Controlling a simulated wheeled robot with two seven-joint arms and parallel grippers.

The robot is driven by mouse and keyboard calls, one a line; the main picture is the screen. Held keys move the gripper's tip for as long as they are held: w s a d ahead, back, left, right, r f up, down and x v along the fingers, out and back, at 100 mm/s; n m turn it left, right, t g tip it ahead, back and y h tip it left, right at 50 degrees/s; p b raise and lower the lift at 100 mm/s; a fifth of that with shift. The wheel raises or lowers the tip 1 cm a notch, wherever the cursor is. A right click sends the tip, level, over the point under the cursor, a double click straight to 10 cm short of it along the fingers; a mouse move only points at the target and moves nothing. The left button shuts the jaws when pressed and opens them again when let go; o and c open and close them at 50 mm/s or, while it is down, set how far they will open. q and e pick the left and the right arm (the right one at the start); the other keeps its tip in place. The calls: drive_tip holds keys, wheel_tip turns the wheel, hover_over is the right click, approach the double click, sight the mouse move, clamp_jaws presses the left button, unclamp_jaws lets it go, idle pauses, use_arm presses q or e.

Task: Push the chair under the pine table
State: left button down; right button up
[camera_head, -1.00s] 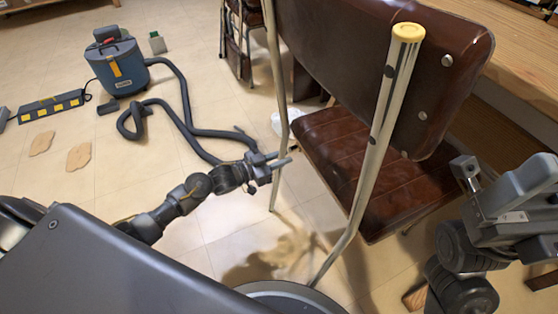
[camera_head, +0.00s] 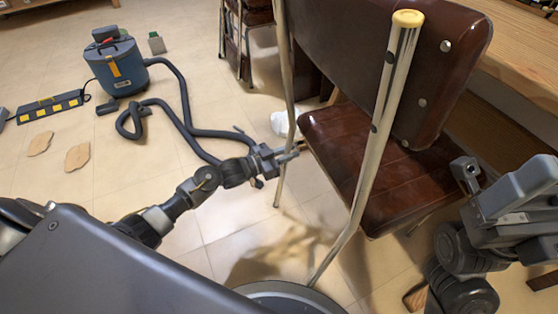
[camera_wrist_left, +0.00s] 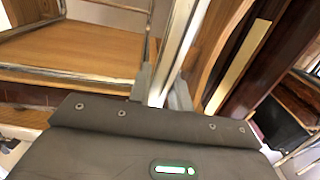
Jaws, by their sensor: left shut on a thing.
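The chair has a dark brown padded back (camera_head: 440,80), a brown seat (camera_head: 400,180) and pale metal tube legs; a yellow cap tops its near upright. It stands beside the pine table (camera_head: 525,45), whose wooden top fills the upper right. My left gripper (camera_head: 287,155) is shut on the chair's left metal upright, near seat height. In the left wrist view its fingers (camera_wrist_left: 160,88) sit on either side of the metal tube. My right gripper (camera_head: 468,170) is at the right, apart from the chair, and its jaws are not clear.
A blue vacuum cleaner (camera_head: 117,65) with a dark hose (camera_head: 185,110) lies on the tiled floor at the left. A power strip (camera_head: 50,106) is farther left. Another chair (camera_head: 250,40) stands behind. A white crumpled thing (camera_head: 282,123) lies beyond my left gripper.

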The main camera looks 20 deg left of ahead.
use_arm(q)
drive_tip(key=shift+w+d+r, duration=0.15)
drive_tip(key=shift+w+d, duration=0.3)
drive_tip(key=shift+w, duration=0.3)
drive_tip(key=c, duration=1.4)
unclamp_jaws()
drive_tip(key=o, duration=0.4)
drive_tip(key=shift+a, duration=0.1)
drive_tip(key=shift+a, duration=0.1)
drive_tip(key=p+v, duration=0.4)
drive_tip(key=v, duration=0.6)
